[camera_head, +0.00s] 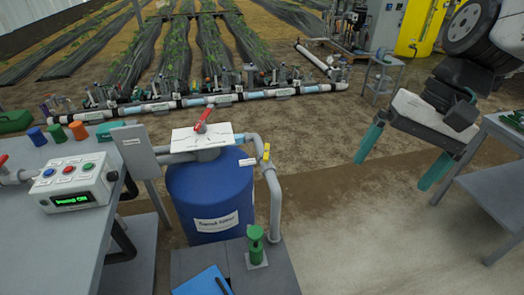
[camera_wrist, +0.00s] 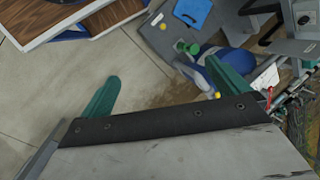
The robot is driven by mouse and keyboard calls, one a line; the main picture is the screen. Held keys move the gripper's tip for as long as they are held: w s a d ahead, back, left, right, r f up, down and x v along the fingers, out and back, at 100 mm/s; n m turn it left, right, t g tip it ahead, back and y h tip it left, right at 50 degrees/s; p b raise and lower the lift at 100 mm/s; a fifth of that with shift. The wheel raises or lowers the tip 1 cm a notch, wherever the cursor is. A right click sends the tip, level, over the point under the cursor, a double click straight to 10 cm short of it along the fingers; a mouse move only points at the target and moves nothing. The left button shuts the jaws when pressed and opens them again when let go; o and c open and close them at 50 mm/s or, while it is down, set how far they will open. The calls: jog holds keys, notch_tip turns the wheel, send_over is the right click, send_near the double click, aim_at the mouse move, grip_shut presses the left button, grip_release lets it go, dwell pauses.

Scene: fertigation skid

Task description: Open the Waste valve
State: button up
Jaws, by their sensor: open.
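A blue tank (camera_head: 208,190) stands left of centre in the head view. A red lever (camera_head: 203,120) sits on a white plate on its top. A yellow handle (camera_head: 266,152) is on the grey pipe at the tank's right, beside a small white tag (camera_head: 247,162). The tag's text is too small to read, so I cannot tell which handle is the Waste valve. My gripper (camera_head: 391,174) is open and empty in the air, well right of the tank and apart from it. The blue tank (camera_wrist: 228,57) shows beyond my gripper (camera_wrist: 160,72) in the wrist view.
A grey bench with a control box (camera_head: 75,183) stands at the left. A grey stand holds a green fitting (camera_head: 256,245) and a blue clipboard (camera_head: 204,282) in front of the tank. Another table (camera_head: 497,190) is at the right. The floor between is clear.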

jog(key=w+a+f+m+g+y, duration=0.1)
jog(key=w+a+f+m+y, duration=0.2)
jog(key=w, duration=0.5)
jog(key=w+a+f+m+g+y, duration=0.1)
jog(key=w+a+f+m+y, duration=0.2)
jog(key=w, duration=0.4)
jog(key=w+a+f+m+g+y, duration=0.1)
jog(key=w+a+f+y, duration=0.15)
jog(key=w+a, duration=0.4)
jog(key=m+t+y, duration=0.5)
jog(key=m+y, duration=0.1)
jog(key=m, duration=0.3)
send_near(266, 150)
jog(key=a, duration=1)
jog(key=shift+f, duration=0.1)
jog(key=c, duration=0.9)
